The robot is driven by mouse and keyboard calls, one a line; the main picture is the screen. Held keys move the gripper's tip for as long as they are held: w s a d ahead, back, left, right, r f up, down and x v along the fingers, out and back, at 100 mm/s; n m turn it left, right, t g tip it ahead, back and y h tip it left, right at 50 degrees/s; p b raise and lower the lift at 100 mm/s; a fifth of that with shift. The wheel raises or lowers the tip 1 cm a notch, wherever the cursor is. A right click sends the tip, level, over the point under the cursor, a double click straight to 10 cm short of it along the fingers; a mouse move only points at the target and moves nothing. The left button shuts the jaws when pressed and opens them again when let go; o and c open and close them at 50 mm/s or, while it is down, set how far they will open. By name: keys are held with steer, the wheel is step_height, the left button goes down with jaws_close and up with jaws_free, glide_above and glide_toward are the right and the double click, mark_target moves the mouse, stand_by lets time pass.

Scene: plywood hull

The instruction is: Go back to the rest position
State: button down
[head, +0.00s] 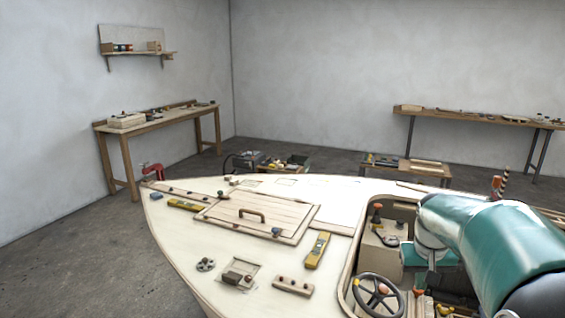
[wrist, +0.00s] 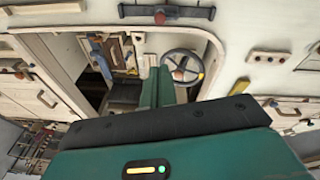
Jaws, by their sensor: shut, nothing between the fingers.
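My gripper (wrist: 157,80) shows in the wrist view as two green fingers pressed together, with nothing between them. It points down over the cockpit opening of the plywood hull. The steering wheel (wrist: 198,62) lies just right of the fingertips in the wrist view. In the head view my teal arm reaches in from the right over the cockpit, and the steering wheel (head: 378,294) stands left of it. The arm hides part of the cockpit, and the fingertips are hard to make out there.
The pale deck (head: 180,235) carries a hatch with a handle (head: 252,214), a yellow level (head: 317,250) and a red clamp (head: 152,172) at its edge. Workbenches (head: 160,123) stand along the walls. Open floor (head: 60,245) lies left of the hull.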

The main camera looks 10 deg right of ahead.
steer(key=s+a+r+n+t, duration=0.1)
steer(key=s+a+t, duration=0.1)
steer(key=s+a, duration=0.6)
steer(key=s+a+r+n+t+y, duration=0.1)
steer(key=s+a+r+n, duration=0.1)
steer(key=s+a, duration=0.7)
steer(key=a, duration=0.6)
steer(key=shift+s+a+r+t+y, duration=0.2)
steer(key=shift+s+r+t+y, duration=0.1)
steer(key=shift+t, duration=0.1)
